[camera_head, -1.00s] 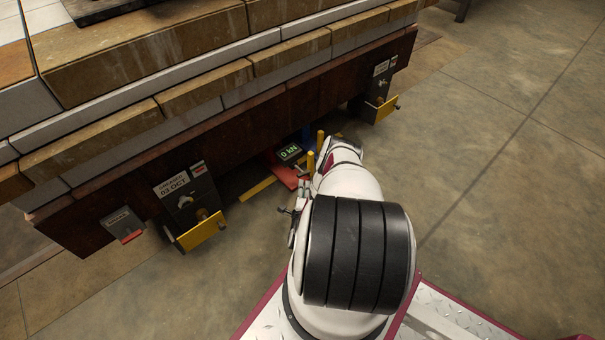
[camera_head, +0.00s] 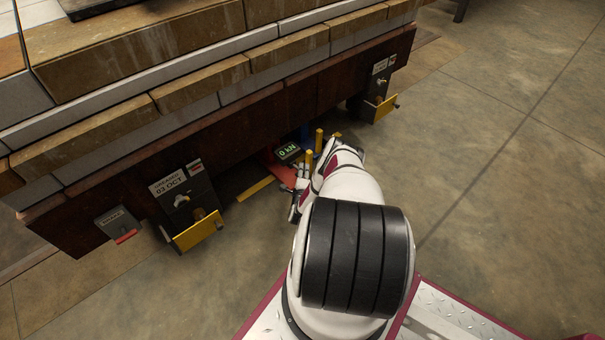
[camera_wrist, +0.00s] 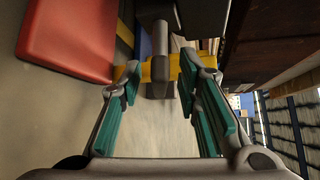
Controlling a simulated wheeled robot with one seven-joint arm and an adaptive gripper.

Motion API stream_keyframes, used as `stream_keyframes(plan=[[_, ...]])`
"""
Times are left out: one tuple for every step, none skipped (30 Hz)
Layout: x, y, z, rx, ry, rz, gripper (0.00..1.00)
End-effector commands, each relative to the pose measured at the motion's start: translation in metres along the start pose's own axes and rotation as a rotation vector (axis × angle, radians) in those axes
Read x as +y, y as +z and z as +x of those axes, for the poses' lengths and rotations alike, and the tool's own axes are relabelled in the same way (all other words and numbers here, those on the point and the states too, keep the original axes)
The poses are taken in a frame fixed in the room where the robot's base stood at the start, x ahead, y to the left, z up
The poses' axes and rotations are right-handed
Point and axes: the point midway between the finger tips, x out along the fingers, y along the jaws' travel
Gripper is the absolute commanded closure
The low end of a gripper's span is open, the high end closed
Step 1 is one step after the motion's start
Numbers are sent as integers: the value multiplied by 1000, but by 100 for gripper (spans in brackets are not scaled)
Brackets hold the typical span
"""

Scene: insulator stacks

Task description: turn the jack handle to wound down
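The jack shows in the head view as a red base (camera_head: 285,176) with a lit "0 kN" readout (camera_head: 288,151), low under the stone-topped beam. Two yellow posts (camera_head: 309,160) stand beside it, partly covered by my arm. In the wrist view, a yellow bar (camera_wrist: 160,68) with a grey T-shaped piece (camera_wrist: 186,85) lies across the space at my fingertips. My gripper (camera_wrist: 160,78) is open, its teal-padded fingers apart near the bar; contact is unclear. It is small and partly hidden in the head view (camera_head: 297,190). The red block (camera_wrist: 68,38) is at upper left in the wrist view.
The beam (camera_head: 240,125) overhangs the jack. A plate box tagged "03 OCT" (camera_head: 171,188) with a yellow bracket (camera_head: 198,231) hangs at left, and a similar yellow bracket (camera_head: 382,108) at right. Open floor (camera_head: 500,170) lies to the right.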

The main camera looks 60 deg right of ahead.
Motion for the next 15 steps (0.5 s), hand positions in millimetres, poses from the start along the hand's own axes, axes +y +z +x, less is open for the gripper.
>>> stream_keyframes(plan=[[0, 0, 0, 0, 0, 0, 82], [0, 0, 0, 0, 0, 0, 89], [0, 0, 0, 0, 0, 0, 98], [0, 0, 0, 0, 0, 0, 100], [0, 0, 0, 0, 0, 0, 100], [0, 0, 0, 0, 0, 0, 100], [0, 0, 0, 0, 0, 0, 100], [0, 0, 0, 0, 0, 0, 100], [0, 0, 0, 0, 1, -1, 100], [1, 0, 0, 0, 1, -2, 100], [2, 0, -1, 0, 1, -3, 100], [3, 0, -2, 0, 2, -7, 100], [4, 0, -2, 0, 3, -11, 100], [6, 0, -3, 0, 4, -16, 100], [8, -1, -4, 1, 4, -22, 100]])
